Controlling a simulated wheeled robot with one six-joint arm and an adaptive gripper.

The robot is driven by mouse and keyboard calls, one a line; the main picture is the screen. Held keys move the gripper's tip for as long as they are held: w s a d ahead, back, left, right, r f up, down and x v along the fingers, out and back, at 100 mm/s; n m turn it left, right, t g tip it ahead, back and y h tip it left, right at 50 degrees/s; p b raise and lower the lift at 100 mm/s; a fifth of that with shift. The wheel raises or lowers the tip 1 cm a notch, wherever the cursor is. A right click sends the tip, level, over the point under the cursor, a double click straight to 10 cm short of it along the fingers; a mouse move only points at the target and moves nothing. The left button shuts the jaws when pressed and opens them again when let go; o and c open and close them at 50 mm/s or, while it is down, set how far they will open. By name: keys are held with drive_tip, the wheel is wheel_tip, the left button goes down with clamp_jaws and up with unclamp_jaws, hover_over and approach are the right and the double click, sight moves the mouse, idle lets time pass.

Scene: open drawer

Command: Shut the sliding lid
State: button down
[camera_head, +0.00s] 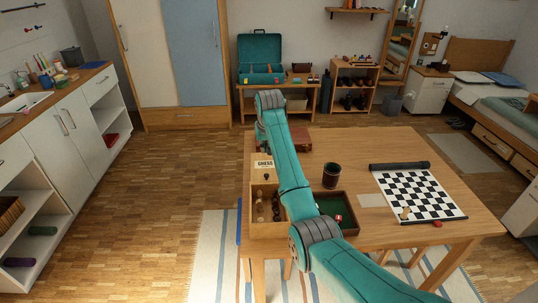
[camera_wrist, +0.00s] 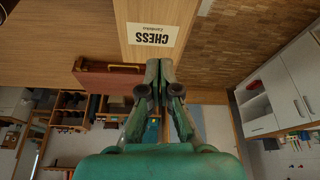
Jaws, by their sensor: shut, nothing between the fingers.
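The sliding lid (camera_head: 259,175) is a pale wooden panel with a cream "CHESS" label. It sits toward the back of the wooden box (camera_head: 268,229), leaving a front left compartment with chess pieces open. In the wrist view the lid (camera_wrist: 150,8) runs down from the top edge, its label upside down. My gripper (camera_wrist: 153,68) is shut and empty, with its fingertips close to the lid's end edge beyond the label. I cannot tell whether they touch it. In the head view my arm hides the gripper and part of the box.
A dark dice cup (camera_head: 331,176) stands by the box's green-lined right compartment (camera_head: 328,204). A red-brown case (camera_wrist: 108,78) with a handle lies beside the lid. A chessboard mat (camera_head: 419,194) covers the table's right side. Bare table (camera_head: 380,148) lies behind the mat.

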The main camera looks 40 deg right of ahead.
hover_over(265, 168)
drive_tip(key=a, duration=0.1)
drive_tip(key=f, duration=0.8)
drive_tip(key=shift+s+f, duration=0.15)
drive_tip(key=shift+s, duration=0.15)
drive_tip(key=shift+s+a+f, duration=0.1)
drive_tip(key=shift+s+a, duration=0.2)
drive_tip(key=shift+s, duration=0.3)
drive_tip(key=shift+s+a+f, duration=0.15)
drive_tip(key=shift+s+a, duration=0.1)
drive_tip(key=shift+s, duration=0.3)
drive_tip(key=shift+s+a+f, duration=0.1)
drive_tip(key=shift+s+a, duration=0.2)
drive_tip(key=shift+s, duration=0.3)
drive_tip(key=shift+s+a, duration=0.1)
